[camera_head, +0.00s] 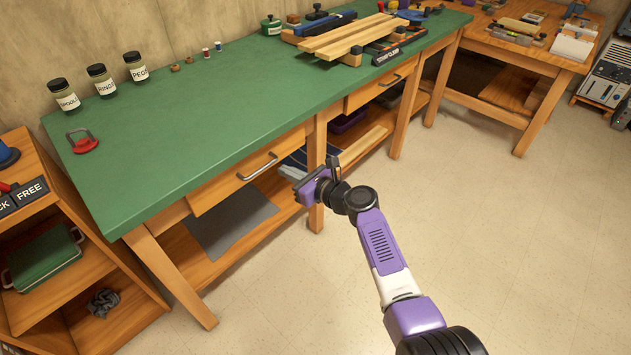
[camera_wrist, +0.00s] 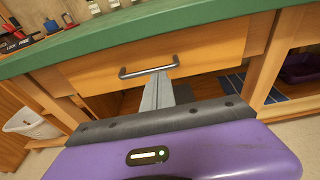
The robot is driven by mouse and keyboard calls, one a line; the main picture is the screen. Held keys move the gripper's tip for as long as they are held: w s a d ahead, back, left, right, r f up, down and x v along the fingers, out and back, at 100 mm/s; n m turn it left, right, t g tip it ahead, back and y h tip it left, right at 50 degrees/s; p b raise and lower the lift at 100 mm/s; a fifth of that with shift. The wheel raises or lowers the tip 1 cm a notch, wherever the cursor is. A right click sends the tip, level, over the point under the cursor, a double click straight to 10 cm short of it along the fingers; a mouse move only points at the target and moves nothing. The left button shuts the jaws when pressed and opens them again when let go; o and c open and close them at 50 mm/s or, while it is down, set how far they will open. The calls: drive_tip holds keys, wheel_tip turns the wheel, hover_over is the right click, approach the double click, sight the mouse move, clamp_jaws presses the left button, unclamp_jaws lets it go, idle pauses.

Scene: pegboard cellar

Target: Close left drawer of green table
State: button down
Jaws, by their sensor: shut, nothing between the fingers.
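The green table (camera_head: 200,120) runs along the wall. Its left drawer (camera_head: 224,188) has a wooden front with a metal bar handle (camera_head: 258,167). The drawer front (camera_wrist: 205,50) and handle (camera_wrist: 150,68) also show in the wrist view. The drawer front sits under the green top's edge; I cannot tell how far out it stands. My gripper (camera_head: 288,173) is in front of the drawer, right of the handle in the head view. In the wrist view its shut, empty fingers (camera_wrist: 159,80) point at the handle's middle; contact is unclear.
A right drawer (camera_head: 380,88) is further along the table. Table legs (camera_head: 316,165) and a lower shelf (camera_head: 250,240) lie below. A wooden shelf unit (camera_head: 85,265) stands at the left. Jars (camera_head: 100,80) and planks (camera_head: 350,38) are on top. The floor (camera_head: 500,220) at right is clear.

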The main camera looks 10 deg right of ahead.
drive_tip(key=p+v, duration=0.2)
drive_tip(key=v, duration=0.7)
drive_tip(key=shift+d+p, duration=0.2)
drive_tip(key=shift+p, duration=0.15)
drive_tip(key=shift+s+f, duration=0.1)
